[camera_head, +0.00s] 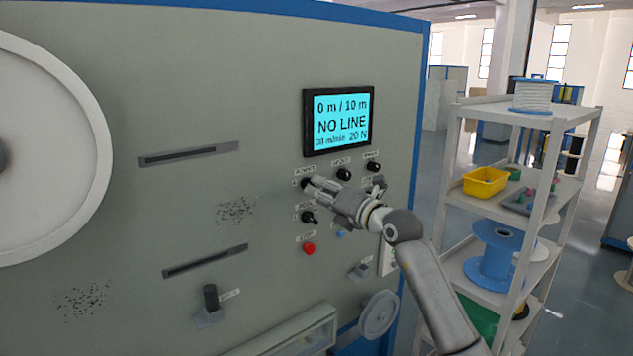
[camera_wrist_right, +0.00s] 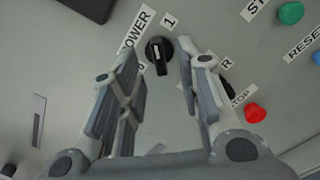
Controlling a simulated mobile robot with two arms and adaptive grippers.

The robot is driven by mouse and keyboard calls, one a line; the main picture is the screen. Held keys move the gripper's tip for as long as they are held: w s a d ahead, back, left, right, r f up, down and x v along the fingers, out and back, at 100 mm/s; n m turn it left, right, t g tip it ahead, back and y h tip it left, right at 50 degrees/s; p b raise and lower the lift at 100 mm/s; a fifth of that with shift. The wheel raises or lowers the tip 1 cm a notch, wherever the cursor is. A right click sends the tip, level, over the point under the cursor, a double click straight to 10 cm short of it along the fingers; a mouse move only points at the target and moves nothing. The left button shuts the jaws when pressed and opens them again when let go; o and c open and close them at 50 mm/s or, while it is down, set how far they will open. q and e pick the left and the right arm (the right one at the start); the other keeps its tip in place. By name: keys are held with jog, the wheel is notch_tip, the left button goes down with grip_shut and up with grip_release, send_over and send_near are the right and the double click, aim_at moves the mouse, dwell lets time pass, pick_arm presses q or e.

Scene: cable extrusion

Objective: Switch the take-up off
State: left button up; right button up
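The take-up's grey front panel (camera_head: 215,130) fills the left and middle of the head view. Its display (camera_head: 338,120) reads "0 m / 10 m", "NO LINE", "30 m/min" and "20 N". The black rotary power switch (camera_wrist_right: 160,56) shows in the wrist view beside the labels POWER and 1; its exact setting is hard to tell. My right gripper (camera_wrist_right: 160,68) is open, with one finger on each side of this switch and gaps to both. In the head view my right gripper (camera_head: 311,186) reaches the upper left of the control group. My left gripper is not in view.
A black switch (camera_head: 308,217) and the red stop button (camera_head: 309,248) sit below the gripper. The green button (camera_wrist_right: 290,13) and blue reset button (camera_head: 340,233) are close by. A shelf rack (camera_head: 550,117) with spools stands at right.

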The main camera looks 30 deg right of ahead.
jog(key=shift+w+a+p, duration=0.1)
jog(key=shift+w+p, duration=0.25)
jog(key=shift+w, duration=0.85)
grip_shut()
